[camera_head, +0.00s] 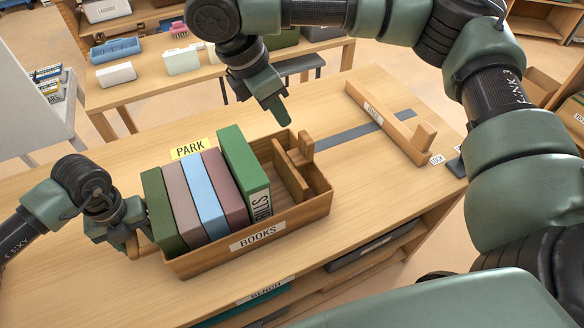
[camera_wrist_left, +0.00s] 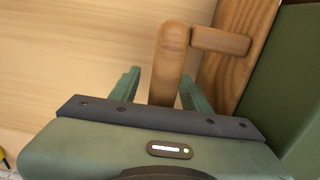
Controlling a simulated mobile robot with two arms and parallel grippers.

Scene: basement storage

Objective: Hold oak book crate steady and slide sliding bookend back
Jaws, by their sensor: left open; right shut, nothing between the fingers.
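The oak book crate (camera_head: 282,226), labelled BOOKS, stands on the table with several upright books (camera_head: 205,193) in its left part. My left gripper (camera_head: 134,240) is open at the crate's left end. In the left wrist view, the crate's round wooden handle (camera_wrist_left: 171,55) lies between its open fingers (camera_wrist_left: 160,88). My right gripper (camera_head: 283,122) is shut and empty, above and behind the bookend.
A yellow PARK sign (camera_head: 190,148) shows behind the books. A second table with bins stands beyond.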

